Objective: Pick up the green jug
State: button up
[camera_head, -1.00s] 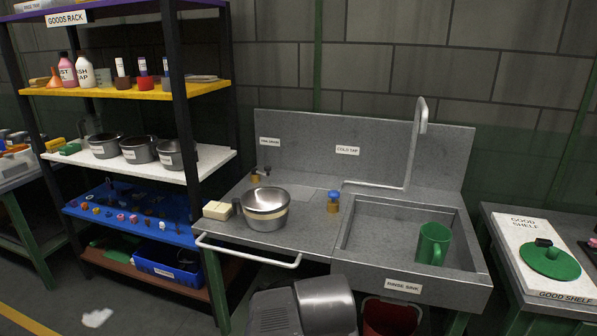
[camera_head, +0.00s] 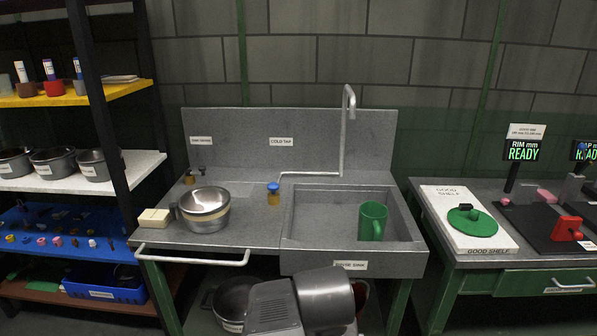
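The green jug (camera_head: 371,222) stands upright in the basin of the grey rinse sink (camera_head: 300,243), toward its right side. Its handle shows on the front right side. Its base is partly hidden by the sink's front wall. Grey parts of my own arm show at the bottom centre, in front of the sink unit and well below the jug. My gripper's fingers are not in view, so I cannot see whether it is open or shut.
A tall curved tap (camera_head: 345,130) rises behind the sink. A steel pot (camera_head: 204,208) and a cream block (camera_head: 153,218) sit on the left counter, with a blue-topped knob (camera_head: 273,193) between pot and sink. A front rail (camera_head: 195,261) juts out. A bench (camera_head: 510,262) stands right.

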aim_at(372, 215)
jog(key=z, duration=0.8)
jog(key=i+z, duration=0.35)
jog(key=i+j+z, duration=0.15)
jog(key=i+z, duration=0.2)
jog(key=i+j+z, duration=0.2)
jog(key=z, duration=0.2)
jog(key=i, duration=0.1)
